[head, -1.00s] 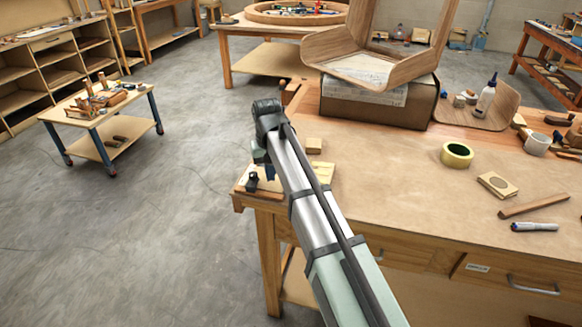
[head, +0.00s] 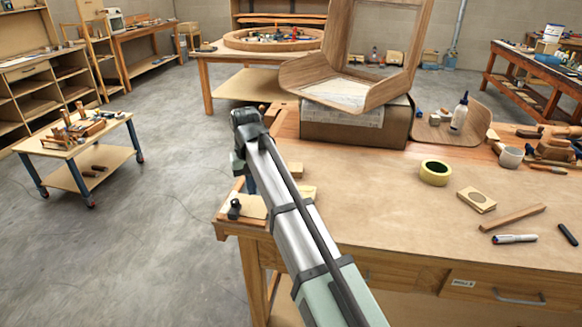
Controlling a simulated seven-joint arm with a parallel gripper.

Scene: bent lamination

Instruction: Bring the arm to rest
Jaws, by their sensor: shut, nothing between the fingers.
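My arm (head: 306,236) reaches up and left from the bottom of the head view, over the front left corner of the workbench (head: 390,215). It ends in a dark joint (head: 247,121). A grey-green part of my arm (head: 238,164) hangs below that joint, partly behind the arm. I make out no fingers, and nothing held shows. Whether the arm touches the bench cannot be told.
A wood block (head: 297,170) and a dark clamp-like piece (head: 234,208) lie close to my arm. A bent-wood form (head: 372,92) stands on a box (head: 345,128) behind. Yellow tape (head: 435,172) lies right. Floor at left is open around a small cart (head: 75,140).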

